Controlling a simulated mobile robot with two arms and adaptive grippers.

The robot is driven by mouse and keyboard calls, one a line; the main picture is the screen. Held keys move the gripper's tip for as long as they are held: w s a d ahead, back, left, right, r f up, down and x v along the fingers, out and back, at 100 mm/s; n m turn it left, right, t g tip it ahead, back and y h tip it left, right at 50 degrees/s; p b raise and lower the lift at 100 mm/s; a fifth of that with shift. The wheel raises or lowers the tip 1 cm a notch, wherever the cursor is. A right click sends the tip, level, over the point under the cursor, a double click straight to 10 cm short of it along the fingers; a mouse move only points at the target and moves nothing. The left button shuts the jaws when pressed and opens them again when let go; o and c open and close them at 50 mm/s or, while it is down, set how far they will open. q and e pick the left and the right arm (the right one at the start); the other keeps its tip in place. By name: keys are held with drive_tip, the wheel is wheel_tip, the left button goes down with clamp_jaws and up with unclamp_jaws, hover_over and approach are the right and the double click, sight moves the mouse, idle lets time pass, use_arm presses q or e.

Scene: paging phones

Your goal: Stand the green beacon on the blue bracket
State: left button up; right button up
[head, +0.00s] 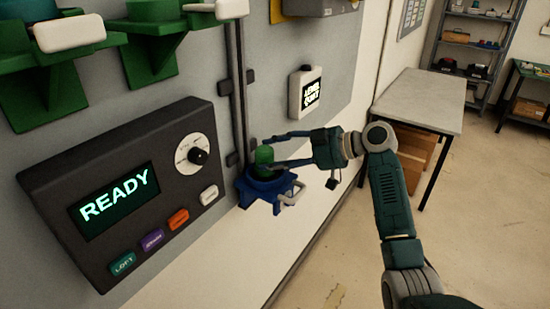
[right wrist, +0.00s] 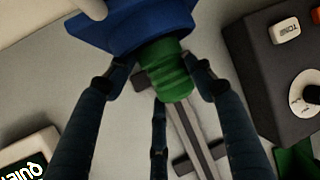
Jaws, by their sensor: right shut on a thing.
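The green beacon (head: 264,156) is upright at the round top of the blue bracket (head: 262,188) on the wall panel. In the right wrist view the beacon (right wrist: 168,68) meets the blue bracket (right wrist: 135,27), with no gap that I can see; how firmly it rests is hidden. My right gripper (head: 271,153) comes in from the right, its fingers shut around the beacon. In the right wrist view its fingertips (right wrist: 171,78) are on both sides of the beacon. My left gripper is not in view.
A dark console (head: 125,190) reading READY, with a knob and coloured buttons, is left of the bracket. Green brackets (head: 150,60) sit above it. A white sign (head: 305,92) is to the upper right. A table (head: 420,100) and shelves stand behind; open floor lies right.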

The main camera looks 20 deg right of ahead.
drive_tip(key=o, duration=1.3)
drive_tip(key=shift+f, duration=0.3)
drive_tip(key=shift+r+p, duration=0.5)
drive_tip(key=shift+r, duration=0.1)
drive_tip(key=shift+d+r, duration=0.2)
drive_tip(key=shift+r, duration=0.05)
drive_tip(key=b+v, duration=0.4)
drive_tip(key=v, duration=0.7)
drive_tip(key=shift+s, duration=0.35)
drive_tip(key=shift+d+r, duration=0.1)
drive_tip(key=shift+d, duration=0.05)
